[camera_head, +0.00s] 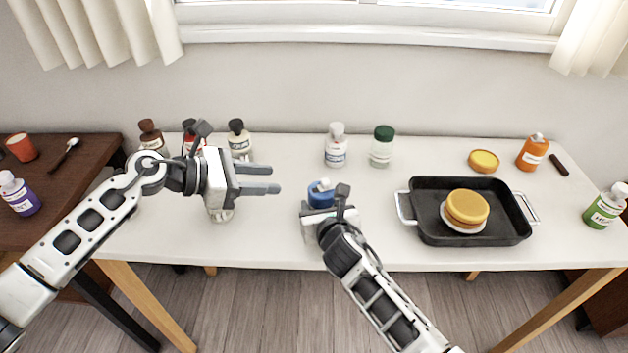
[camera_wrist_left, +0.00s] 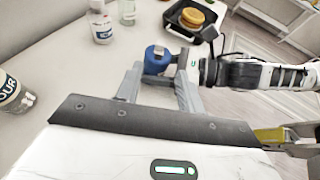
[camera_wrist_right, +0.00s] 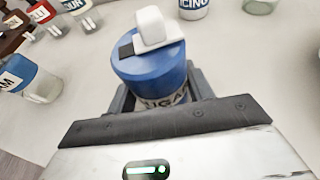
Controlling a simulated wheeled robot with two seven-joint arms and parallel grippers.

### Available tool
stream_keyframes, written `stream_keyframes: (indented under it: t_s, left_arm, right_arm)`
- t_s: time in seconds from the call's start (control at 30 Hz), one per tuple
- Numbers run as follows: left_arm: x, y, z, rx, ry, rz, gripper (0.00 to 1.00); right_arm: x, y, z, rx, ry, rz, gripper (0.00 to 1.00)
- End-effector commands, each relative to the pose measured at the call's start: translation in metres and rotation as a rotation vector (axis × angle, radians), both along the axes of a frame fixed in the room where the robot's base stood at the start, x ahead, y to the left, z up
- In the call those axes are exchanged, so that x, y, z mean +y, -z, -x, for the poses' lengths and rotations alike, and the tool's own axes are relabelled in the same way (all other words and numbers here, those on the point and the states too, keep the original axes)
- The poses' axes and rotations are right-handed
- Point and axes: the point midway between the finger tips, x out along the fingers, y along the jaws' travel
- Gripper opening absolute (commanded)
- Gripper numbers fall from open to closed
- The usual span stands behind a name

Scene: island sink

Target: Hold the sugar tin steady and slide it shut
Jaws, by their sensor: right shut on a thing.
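The sugar tin (camera_head: 321,198) is blue with a white block-shaped knob on its top and stands upright near the table's middle. In the right wrist view the tin (camera_wrist_right: 150,72) has a dark patch on top beside the knob (camera_wrist_right: 150,26); I cannot tell how far the slide is open. My right gripper (camera_head: 322,212) is shut on the tin from the front, its fingers partly hidden. My left gripper (camera_head: 276,178) is open and empty, left of the tin, with its fingers pointing right. In the left wrist view the tin (camera_wrist_left: 157,60) appears just beyond the fingertips.
A white bottle (camera_head: 336,150) and a green-capped jar (camera_head: 382,150) stand behind the tin. A black tray (camera_head: 470,238) holding a round yellow-topped item (camera_head: 466,206) is to the right. Several bottles stand behind my left gripper, and a blurred-label jar (camera_head: 218,208) stands below it.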

Motion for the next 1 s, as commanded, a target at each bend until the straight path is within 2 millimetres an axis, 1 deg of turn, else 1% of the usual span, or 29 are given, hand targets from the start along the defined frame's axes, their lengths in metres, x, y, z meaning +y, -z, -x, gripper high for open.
stream_keyframes:
  t_s: [0.03,0.3,0.5,0.7,0.97,1.0]
  left_arm:
    - [-0.008,0.002,-0.003,0.001,0.002,0.004,0.38]
    - [-0.055,0.023,-0.022,0.003,0.003,0.003,0.38]
    - [-0.082,0.036,-0.033,0.003,0.003,0.001,0.38]
    - [-0.094,0.041,-0.038,0.002,0.003,-0.001,0.38]
    - [-0.095,0.042,-0.039,0.002,0.003,-0.002,0.38]
    - [-0.095,0.042,-0.039,0.002,0.003,-0.002,0.35]
  right_arm:
    - [0.0,0.0,0.0,0.0,0.0,0.0,0.26]
    - [0.0,0.0,0.0,0.0,0.0,0.0,0.26]
    - [0.0,0.0,0.0,0.0,0.0,0.0,0.26]
    - [0.0,0.0,0.0,0.001,0.001,0.001,0.26]
    - [0.0,0.0,0.0,0.001,0.001,0.001,0.26]
    - [0.0,0.0,0.0,0.001,0.001,0.001,0.26]
